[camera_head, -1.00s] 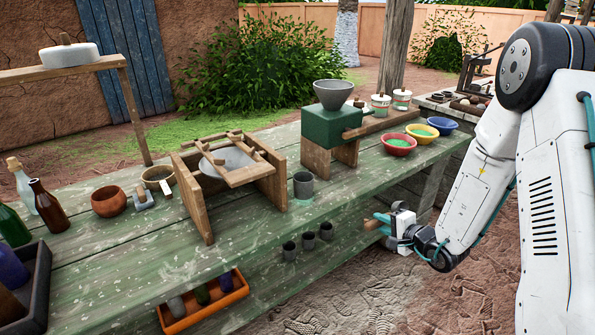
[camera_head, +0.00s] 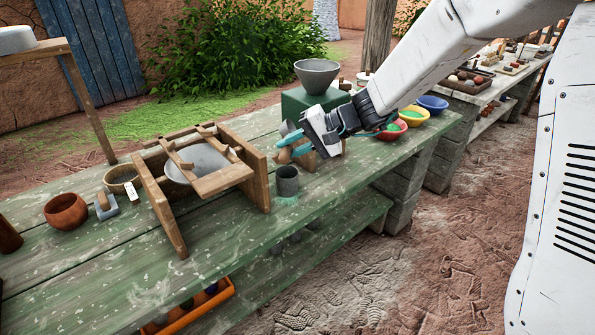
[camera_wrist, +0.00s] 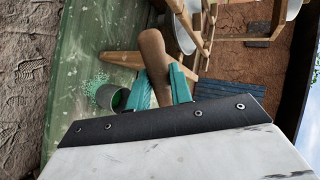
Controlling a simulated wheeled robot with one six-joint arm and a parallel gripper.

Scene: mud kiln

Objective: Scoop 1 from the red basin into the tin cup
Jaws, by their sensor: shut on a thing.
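My gripper (camera_head: 293,143) is shut on a brown wooden handle (camera_wrist: 154,55), which shows between the teal fingers in the wrist view. A small grey piece (camera_head: 287,128) beside the fingers may be the scoop's bowl; its contents cannot be seen. The tin cup (camera_head: 287,182) stands upright on the green table, below the gripper and apart from it. The red basin (camera_head: 391,133) is right of the gripper, partly hidden by my arm.
Yellow (camera_head: 415,117) and blue (camera_head: 432,104) basins stand beyond the red one. A green mill with a grey funnel (camera_head: 317,75) is behind my gripper. The table's front edge is clear.

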